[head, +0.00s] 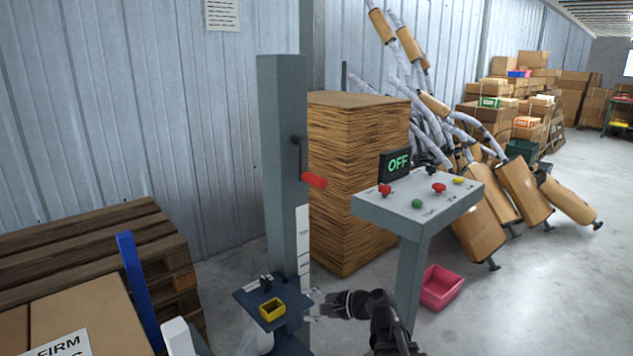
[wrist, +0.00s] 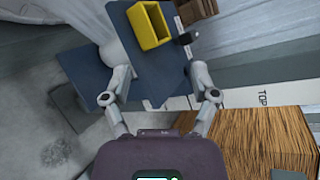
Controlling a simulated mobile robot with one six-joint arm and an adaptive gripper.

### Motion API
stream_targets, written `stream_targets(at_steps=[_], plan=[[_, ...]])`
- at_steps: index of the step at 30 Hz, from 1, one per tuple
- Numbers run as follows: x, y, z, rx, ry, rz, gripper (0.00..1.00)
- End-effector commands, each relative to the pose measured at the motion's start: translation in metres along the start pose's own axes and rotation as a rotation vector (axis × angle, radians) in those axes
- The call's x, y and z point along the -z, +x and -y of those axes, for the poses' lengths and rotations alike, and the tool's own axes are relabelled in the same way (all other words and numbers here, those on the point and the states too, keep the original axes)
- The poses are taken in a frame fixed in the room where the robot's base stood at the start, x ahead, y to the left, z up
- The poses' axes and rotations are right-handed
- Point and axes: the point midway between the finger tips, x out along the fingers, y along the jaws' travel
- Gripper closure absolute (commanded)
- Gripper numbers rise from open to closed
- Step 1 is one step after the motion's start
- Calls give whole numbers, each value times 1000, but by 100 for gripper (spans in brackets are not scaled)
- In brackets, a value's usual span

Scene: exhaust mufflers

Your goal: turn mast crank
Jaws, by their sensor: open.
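The mast (head: 284,150) is a tall grey post standing in front of the corrugated wall. Its crank (head: 299,155) is a dark arm on the mast's right side with a red handle (head: 315,180) pointing right. My gripper (head: 312,305) is low, beside the mast's blue platform (head: 244,299), well below the crank. In the wrist view my gripper (wrist: 167,92) has its fingers spread, with part of the blue platform (wrist: 155,85) showing between them. Nothing is held. The crank does not show in the wrist view.
A yellow bin (head: 271,309) sits on the platform; it also shows in the wrist view (wrist: 149,25). A control console (head: 415,207) with an OFF display (head: 398,163) stands to the right. A wooden-sided stack (head: 355,180) stands behind the mast. A pink bin (head: 441,286) is on the floor.

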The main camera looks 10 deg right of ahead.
Motion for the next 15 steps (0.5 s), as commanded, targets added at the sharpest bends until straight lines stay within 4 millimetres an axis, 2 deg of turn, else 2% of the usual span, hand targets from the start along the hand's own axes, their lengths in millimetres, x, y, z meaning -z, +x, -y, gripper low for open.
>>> stream_targets(at_steps=[1,3,8,15], plan=[[-4,-8,20,49,44,9,24],[-7,-18,41,120,113,28,24],[-12,-42,87,280,269,80,24],[-15,-88,153,511,505,184,24]])
